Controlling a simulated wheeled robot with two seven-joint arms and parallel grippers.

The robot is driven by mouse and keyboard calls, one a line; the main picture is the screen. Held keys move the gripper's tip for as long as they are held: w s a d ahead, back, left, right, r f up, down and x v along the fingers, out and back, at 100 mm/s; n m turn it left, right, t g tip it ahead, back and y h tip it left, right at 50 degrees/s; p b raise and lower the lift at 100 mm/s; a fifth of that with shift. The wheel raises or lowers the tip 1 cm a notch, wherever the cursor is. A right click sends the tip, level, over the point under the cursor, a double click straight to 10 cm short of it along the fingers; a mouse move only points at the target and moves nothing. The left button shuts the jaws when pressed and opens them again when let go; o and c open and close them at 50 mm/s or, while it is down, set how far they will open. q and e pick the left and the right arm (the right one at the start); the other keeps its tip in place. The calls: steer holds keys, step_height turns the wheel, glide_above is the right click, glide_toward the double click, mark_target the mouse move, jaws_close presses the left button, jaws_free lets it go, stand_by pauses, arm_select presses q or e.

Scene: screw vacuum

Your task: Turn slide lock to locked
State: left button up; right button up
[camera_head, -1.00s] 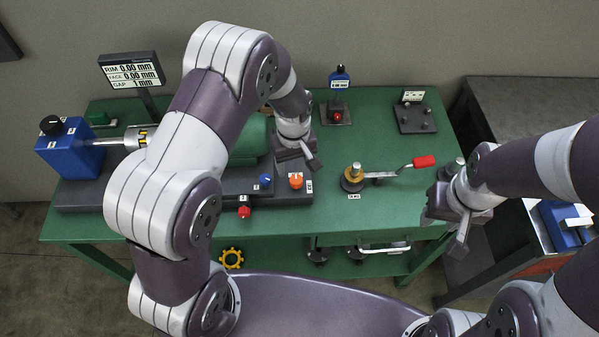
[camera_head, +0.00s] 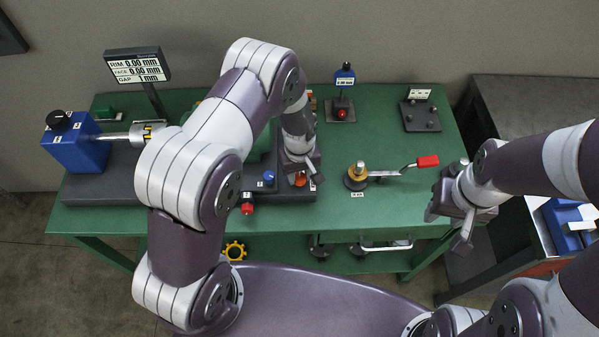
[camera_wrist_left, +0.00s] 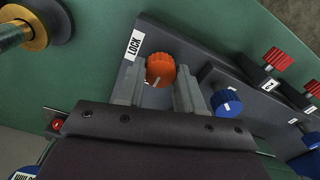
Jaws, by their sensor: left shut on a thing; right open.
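The orange knob (camera_wrist_left: 160,69) sits by the white LOCK label (camera_wrist_left: 134,45) on the dark grey base (camera_wrist_left: 190,57). In the left wrist view it lies between the two fingers of my left gripper (camera_wrist_left: 159,88), which is shut on it. A pale mark shows low on the knob. In the head view my left gripper (camera_head: 304,180) covers part of the orange knob (camera_head: 300,177) at the base's right end. My right gripper (camera_head: 448,222) is open and empty at the table's right edge.
A blue knob (camera_wrist_left: 226,103) stands close beside the orange one, with red knobs (camera_wrist_left: 277,60) further right. A crank with a red handle (camera_head: 427,161) stands on the green table (camera_head: 385,215) to the right. A red button (camera_head: 341,113) is behind.

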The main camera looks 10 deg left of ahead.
arm_select(q)
steer(key=shift+m, duration=0.3)
steer(key=m, duration=0.3)
steer(key=shift+m+b, duration=0.3)
steer(key=shift+b, duration=0.05)
steer(key=m, duration=0.4)
steer(key=shift+w+d+r+m, duration=0.1)
steer(key=shift+m, duration=0.2)
steer(key=m+b, duration=0.1)
steer(key=m, duration=0.3)
steer(key=shift+r+m, duration=0.1)
steer(key=shift+m, duration=2.4)
steer(key=o, duration=1)
steer(key=shift+o, duration=0.2)
